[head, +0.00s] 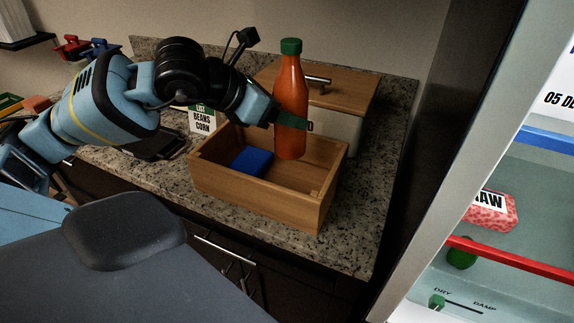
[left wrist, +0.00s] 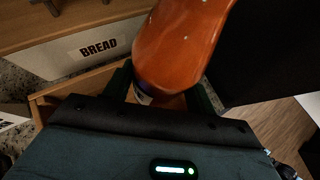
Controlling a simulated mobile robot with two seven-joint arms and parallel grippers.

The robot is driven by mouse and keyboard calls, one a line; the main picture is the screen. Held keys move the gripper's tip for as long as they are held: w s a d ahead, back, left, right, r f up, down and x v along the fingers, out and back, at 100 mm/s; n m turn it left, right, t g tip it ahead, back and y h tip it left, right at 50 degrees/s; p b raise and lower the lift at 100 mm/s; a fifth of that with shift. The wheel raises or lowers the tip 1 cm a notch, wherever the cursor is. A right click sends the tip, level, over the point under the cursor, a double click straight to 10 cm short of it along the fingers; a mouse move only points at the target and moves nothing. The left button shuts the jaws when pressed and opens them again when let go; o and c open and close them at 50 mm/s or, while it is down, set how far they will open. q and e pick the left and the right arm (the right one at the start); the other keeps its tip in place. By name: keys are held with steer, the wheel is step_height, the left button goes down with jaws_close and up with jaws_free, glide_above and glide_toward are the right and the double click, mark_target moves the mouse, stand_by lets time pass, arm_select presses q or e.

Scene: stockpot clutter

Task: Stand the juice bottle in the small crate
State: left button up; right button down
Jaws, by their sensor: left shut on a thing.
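The juice bottle (head: 290,95) is orange with a green cap and is upright in the head view. My left gripper (head: 291,122) is shut on its body, and the bottle is over the right part of the small crate. The bottle also shows large in the left wrist view (left wrist: 178,45). The small crate (head: 255,193) is an open wooden box on the counter with a blue block (head: 251,162) inside at its left. I cannot tell whether the bottle's base touches the crate floor. My right gripper is not in view.
A bread bin (head: 345,92) with a wooden lid stands close behind the crate. A beans and corn list card (head: 202,120) stands behind its left side. The speckled counter (head: 352,240) is bare at the front right. An open fridge (head: 480,150) is at the right.

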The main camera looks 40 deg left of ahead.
mark_target(276, 150)
arm_select(q)
steer(key=shift+w+r, duration=0.1)
steer(key=shift+w, duration=0.25)
steer(key=shift+s+r, duration=0.1)
steer(key=shift+s, duration=0.2)
step_height(276, 150, down, 5)
steer(key=shift+f, duration=2.5)
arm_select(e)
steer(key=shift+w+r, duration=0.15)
